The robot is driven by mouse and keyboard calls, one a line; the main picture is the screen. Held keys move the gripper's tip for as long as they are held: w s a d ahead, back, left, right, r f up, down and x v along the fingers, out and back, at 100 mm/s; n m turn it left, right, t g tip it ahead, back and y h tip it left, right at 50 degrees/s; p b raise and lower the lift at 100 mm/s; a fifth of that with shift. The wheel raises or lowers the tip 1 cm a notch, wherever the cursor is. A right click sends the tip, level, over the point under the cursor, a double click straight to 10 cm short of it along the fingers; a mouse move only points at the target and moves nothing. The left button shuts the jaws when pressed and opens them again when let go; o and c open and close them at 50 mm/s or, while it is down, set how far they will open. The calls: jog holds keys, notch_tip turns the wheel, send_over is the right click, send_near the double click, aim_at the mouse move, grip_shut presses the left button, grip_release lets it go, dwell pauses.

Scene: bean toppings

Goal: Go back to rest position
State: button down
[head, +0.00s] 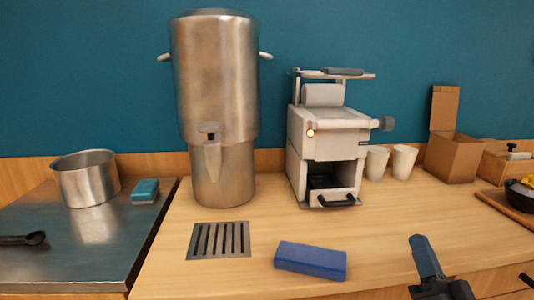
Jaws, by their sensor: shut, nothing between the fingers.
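My gripper (427,262) is at the bottom right of the head view, in front of the wooden counter (400,218). It is dark with a blue-grey finger, and its jaws are shut with nothing held. It is apart from the blue box (310,261), which lies on the counter to its left. The rest of my arm is mostly outside the view.
A tall metal urn (215,80) and a white machine (328,135) stand at the back. Two white cups (403,161), an open cardboard box (452,157) and a tray (500,203) are to the right. A pot (86,180) and sponge (145,191) are left.

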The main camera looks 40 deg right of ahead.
jog(key=s+a+f+n+g+y, duration=0.1)
jog(key=s+a+n+y, duration=0.3)
jog(key=a, duration=0.4)
jog(key=s+a+f+n+g+y, duration=0.2)
jog(key=s+a+n+y, duration=0.3)
jog(key=a, duration=0.4)
jog(key=s+a+f+n+g+y+p, duration=0.1)
jog(key=s+a+f+n+y, duration=0.2)
jog(key=s+a, duration=0.4)
jog(key=shift+a+n+g+y, duration=0.3)
jog(key=shift+a+n+y, duration=0.45)
jog(key=shift+a, duration=0.2)
jog(key=shift+f, duration=0.1)
